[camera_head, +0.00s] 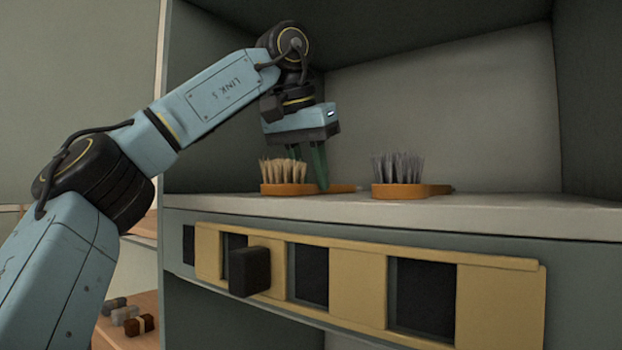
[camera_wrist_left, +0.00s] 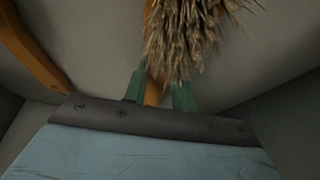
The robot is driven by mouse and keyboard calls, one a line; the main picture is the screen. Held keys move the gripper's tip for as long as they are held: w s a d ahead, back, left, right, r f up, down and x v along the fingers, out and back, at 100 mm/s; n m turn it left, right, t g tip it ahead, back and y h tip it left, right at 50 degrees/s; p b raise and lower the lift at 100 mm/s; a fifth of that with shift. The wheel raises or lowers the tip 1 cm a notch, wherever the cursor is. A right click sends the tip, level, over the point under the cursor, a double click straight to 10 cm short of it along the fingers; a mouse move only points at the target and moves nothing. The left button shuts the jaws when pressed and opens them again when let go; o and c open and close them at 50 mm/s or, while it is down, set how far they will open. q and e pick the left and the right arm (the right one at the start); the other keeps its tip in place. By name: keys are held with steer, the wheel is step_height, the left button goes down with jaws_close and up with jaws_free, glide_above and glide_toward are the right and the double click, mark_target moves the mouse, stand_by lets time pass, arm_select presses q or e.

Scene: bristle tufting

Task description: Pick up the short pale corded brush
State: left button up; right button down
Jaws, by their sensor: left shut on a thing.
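A brush with pale bristles (camera_head: 283,172) and an orange wooden base lies on the shelf in the head view, bristles up. Its bristles fill the top middle of the left wrist view (camera_wrist_left: 188,38). My left gripper (camera_head: 321,187) reaches down from above, its green fingers on either side of the brush's wooden handle, just right of the bristles. In the wrist view the fingers (camera_wrist_left: 160,93) are shut on that handle. The brush looks to be at shelf level; I cannot tell whether it touches. My right gripper is not in view.
A second brush with grey bristles (camera_head: 398,168) lies to the right on the same shelf (camera_head: 480,208). A yellow slotted panel (camera_head: 358,287) with a dark block (camera_head: 249,271) runs below the shelf front. Cabinet walls enclose the shelf. Small dark pieces (camera_head: 138,324) lie lower left.

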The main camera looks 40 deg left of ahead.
arm_select(q)
steer(key=shift+d+r, duration=0.25)
steer(key=shift+r, duration=0.15)
step_height(320, 180, up, 6)
steer(key=p, duration=0.3)
steer(key=shift+r, duration=0.1)
steer(key=w+d, duration=0.2)
steer(key=d, duration=1.7)
steer(key=shift+w+d, duration=0.15)
steer(key=shift+d, duration=0.05)
